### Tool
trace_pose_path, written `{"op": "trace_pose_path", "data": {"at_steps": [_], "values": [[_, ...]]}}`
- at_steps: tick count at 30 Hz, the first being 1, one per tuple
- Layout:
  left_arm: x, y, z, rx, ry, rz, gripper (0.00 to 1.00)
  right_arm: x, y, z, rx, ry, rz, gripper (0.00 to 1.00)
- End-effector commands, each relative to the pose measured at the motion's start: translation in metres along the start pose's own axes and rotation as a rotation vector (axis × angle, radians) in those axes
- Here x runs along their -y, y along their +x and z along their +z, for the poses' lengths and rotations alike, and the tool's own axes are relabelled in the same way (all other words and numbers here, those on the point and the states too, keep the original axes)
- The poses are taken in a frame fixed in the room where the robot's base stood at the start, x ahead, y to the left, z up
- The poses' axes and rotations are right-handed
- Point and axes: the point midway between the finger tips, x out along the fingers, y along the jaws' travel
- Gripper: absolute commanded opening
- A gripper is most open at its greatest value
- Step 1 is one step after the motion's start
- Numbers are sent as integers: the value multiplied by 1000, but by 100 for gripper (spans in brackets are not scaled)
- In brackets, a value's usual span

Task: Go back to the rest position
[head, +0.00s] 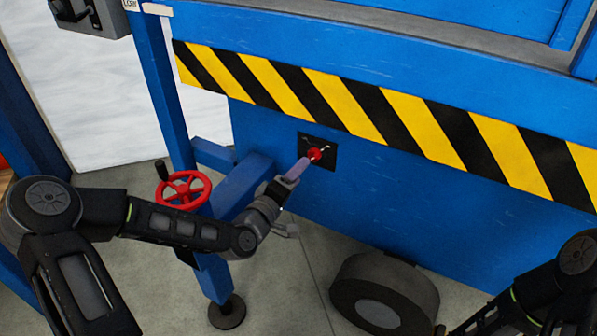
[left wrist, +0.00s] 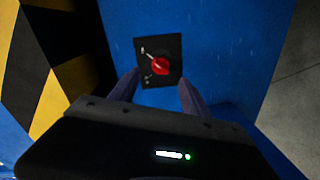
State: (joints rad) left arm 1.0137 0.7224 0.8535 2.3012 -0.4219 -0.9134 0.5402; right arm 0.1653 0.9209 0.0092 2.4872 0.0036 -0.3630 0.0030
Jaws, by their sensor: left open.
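A red rotary knob (head: 314,154) sits on a small black square plate (head: 329,150) on the blue panel. In the left wrist view the knob (left wrist: 160,66) shows on its black plate (left wrist: 172,46), with small pale marks beside it. My left gripper (head: 306,160) reaches to the knob from the lower left. In the left wrist view its two fingers (left wrist: 160,88) stand apart, one on each side of the plate's lower part, and the knob is between or just beyond them. I cannot tell whether they touch it. My right arm shows at the lower right, but its gripper is not visible.
A red handwheel (head: 183,188) is close to my left forearm, by a blue post and a support foot (head: 227,311). A dark wheel (head: 384,295) stands on the floor below the panel. A yellow and black striped band (head: 380,115) runs above the knob.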

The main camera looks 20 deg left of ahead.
Motion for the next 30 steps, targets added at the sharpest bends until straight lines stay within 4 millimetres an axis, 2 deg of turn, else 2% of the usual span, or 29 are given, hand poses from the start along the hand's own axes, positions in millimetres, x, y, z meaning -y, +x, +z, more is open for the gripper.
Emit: {"op": "trace_pose_path", "data": {"at_steps": [7, 10, 11, 14, 17, 20, 24, 27, 30], "values": [[0, 0, 0, 1, 9, 0, 55, 0, 0, 0, 0, 0, 0, 0], [6, 0, 7, 27, 55, -23, 55, 0, 0, 0, 0, 0, 0, 0], [12, -1, 12, 47, 74, -44, 55, 0, 0, 0, 0, 0, 0, 0], [47, -12, 25, 101, 112, -142, 55, 0, 0, 0, 0, 0, 0, 0], [94, -31, 55, 200, 146, -263, 55, 0, 0, 0, 0, 0, 0, 0], [142, -62, 104, 355, 179, -396, 55, 0, 0, 0, 0, 0, 0, 0], [200, -125, 178, 611, 232, -565, 55, 0, 0, 0, 0, 0, 0, 0], [227, -172, 214, 766, 270, -659, 55, 0, 0, 0, 0, 0, 0, 0], [247, -214, 239, 893, 309, -739, 55, 0, 0, 0, 0, 0, 0, 0]]}}
